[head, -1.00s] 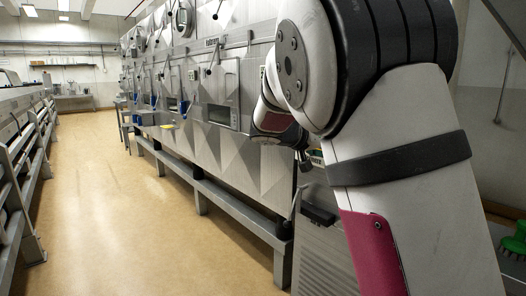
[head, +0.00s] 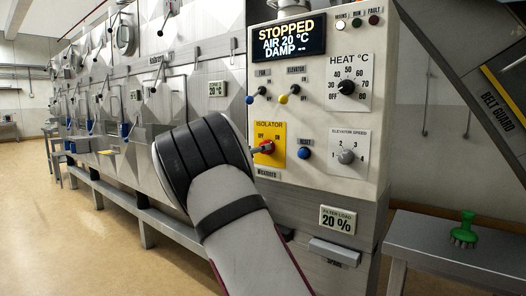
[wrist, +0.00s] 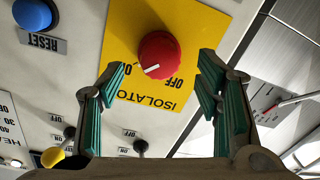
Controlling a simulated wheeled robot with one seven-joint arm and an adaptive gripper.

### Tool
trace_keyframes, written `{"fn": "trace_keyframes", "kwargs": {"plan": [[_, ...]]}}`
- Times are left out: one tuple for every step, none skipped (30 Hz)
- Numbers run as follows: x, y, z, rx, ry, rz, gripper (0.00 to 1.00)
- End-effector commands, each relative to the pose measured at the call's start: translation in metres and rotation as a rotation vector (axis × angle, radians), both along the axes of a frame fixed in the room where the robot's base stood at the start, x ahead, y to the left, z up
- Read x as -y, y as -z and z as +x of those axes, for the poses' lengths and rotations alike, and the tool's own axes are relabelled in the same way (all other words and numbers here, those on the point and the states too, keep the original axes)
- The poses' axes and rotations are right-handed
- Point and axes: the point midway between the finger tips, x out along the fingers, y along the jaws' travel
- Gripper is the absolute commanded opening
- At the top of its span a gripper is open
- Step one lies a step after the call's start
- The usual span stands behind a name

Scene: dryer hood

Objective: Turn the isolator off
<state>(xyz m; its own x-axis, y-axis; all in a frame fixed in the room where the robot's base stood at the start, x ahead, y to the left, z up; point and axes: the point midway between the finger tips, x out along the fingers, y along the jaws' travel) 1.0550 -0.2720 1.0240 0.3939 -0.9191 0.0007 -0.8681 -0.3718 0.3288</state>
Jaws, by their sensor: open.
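The isolator is a red round knob (head: 267,146) on a yellow plate (head: 278,156) on the control panel, left of the blue reset button. In the wrist view, tilted and nearly upside down, the red knob (wrist: 158,52) shows close up on its yellow plate (wrist: 190,30). Its white mark points to the lower left, towards the ON label rather than the OFF label. My gripper (wrist: 162,70) is open and empty. Its teal-padded fingers show on either side below the knob, with no visible contact. In the head view my arm hides most of the gripper.
The panel (head: 330,190) also holds a reset button (head: 305,153), a heat dial (head: 347,87), a speed dial (head: 347,156) and fan and elevator toggles close above the isolator. The display (head: 288,40) reads STOPPED. A bench (head: 450,245) with a green brush (head: 463,229) stands at right.

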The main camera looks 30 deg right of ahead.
Motion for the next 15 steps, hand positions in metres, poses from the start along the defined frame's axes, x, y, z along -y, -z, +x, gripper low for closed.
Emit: {"fn": "trace_keyframes", "kwargs": {"plan": [[0.01, 0.0, 0.003, 0.0, 0.003, -0.001, 0.59], [0.014, 0.0, 0.005, 0.0, 0.002, -0.001, 0.59], [0.02, 0.0, 0.007, 0.0, 0.002, -0.001, 0.59], [0.023, 0.001, 0.009, 0.0, 0.002, -0.001, 0.59], [0.026, 0.001, 0.011, 0.0, 0.001, 0.0, 0.59], [0.03, 0.0, 0.013, 0.0, 0.001, 0.0, 0.59], [0.033, 0.0, 0.014, -0.001, 0.001, -0.001, 0.59], [0.035, 0.0, 0.015, -0.001, 0.0, 0.0, 0.59], [0.037, 0.0, 0.016, -0.001, -0.001, 0.0, 0.59], [0.038, 0.0, 0.017, -0.001, -0.001, 0.0, 0.59], [0.039, 0.0, 0.017, -0.001, -0.001, 0.0, 0.59], [0.04, 0.0, 0.018, -0.001, -0.001, 0.0, 0.59], [0.041, 0.0, 0.018, -0.001, -0.001, 0.0, 0.59], [0.041, 0.0, 0.018, -0.001, -0.001, 0.0, 0.59], [0.042, 0.0, 0.018, -0.001, -0.001, 0.001, 0.59]]}}
